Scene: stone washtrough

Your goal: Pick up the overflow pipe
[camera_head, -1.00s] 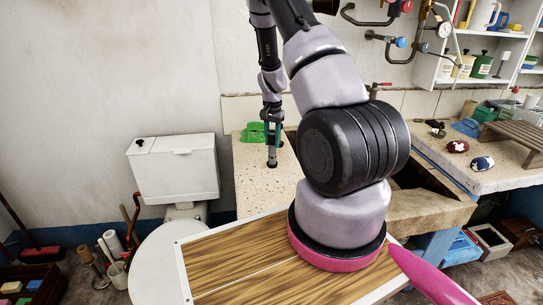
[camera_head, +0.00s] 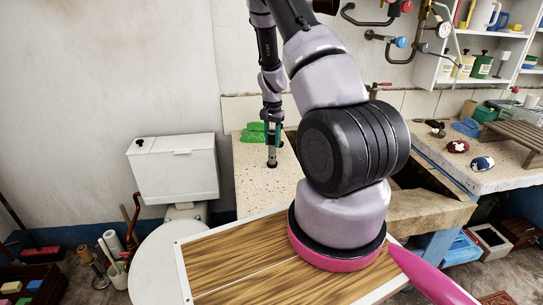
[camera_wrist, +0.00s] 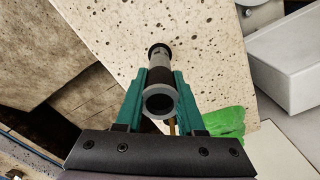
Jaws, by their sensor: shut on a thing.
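The overflow pipe (camera_wrist: 160,91) is a short grey tube with a dark band and an open round end facing the wrist camera. My gripper (camera_wrist: 161,85) has teal fingers, one on each side of the pipe, and is shut on it. In the head view the pipe (camera_head: 272,157) hangs upright below my gripper (camera_head: 273,136), over the speckled stone counter (camera_head: 255,190). Its lower end is at or just above a dark spot in the stone; I cannot tell whether it touches.
A green object (camera_head: 254,133) lies on the counter beside my gripper. A white toilet cistern (camera_head: 175,168) stands to the left. The counter's front part is clear.

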